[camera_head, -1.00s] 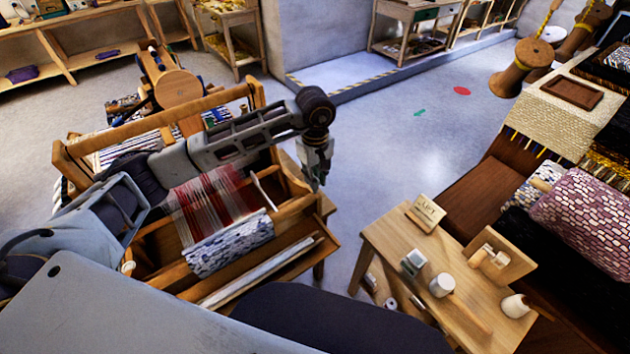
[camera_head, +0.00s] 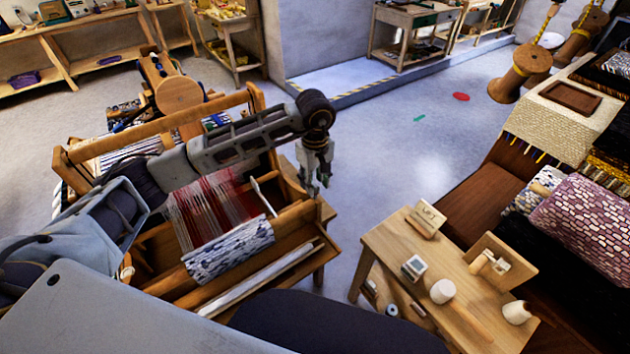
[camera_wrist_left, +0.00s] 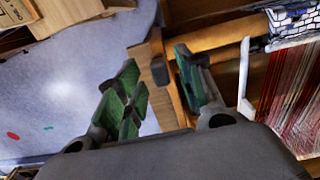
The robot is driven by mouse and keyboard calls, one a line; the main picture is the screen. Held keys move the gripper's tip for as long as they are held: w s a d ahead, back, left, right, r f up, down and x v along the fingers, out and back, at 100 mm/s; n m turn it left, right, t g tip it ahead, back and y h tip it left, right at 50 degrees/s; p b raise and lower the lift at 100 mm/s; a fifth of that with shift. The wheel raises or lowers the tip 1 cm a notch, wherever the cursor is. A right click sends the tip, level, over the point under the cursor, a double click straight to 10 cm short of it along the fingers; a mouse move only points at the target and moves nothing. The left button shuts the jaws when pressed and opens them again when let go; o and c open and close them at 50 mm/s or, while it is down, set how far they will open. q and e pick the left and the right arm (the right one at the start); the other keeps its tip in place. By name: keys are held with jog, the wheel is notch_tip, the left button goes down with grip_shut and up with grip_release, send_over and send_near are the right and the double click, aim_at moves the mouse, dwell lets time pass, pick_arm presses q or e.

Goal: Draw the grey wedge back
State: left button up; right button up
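A small dark grey block (camera_wrist_left: 159,71), which looks like the grey wedge, sits against the wooden loom frame (camera_wrist_left: 168,105) in the left wrist view. I cannot make it out in the head view. My left gripper (camera_head: 318,181) hangs over the right side of the loom in the head view. In the left wrist view the left gripper (camera_wrist_left: 156,82) is open, with one green-padded finger on each side of the block's place in the picture. I cannot tell how far the block is from the fingers. My right gripper is not in view.
A white stick (camera_head: 263,198) lies by the red warp threads (camera_head: 208,210). The woven rag roll (camera_head: 228,250) is at the loom's front. A small table (camera_head: 385,242) with tools stands to the right. Open floor (camera_head: 375,155) lies beyond the gripper.

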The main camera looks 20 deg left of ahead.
aim_at(315, 184)
pick_arm(q)
notch_tip(315, 184, up, 12)
jog(key=shift+f, duration=0.15)
dwell(0.5)
dwell(1.7)
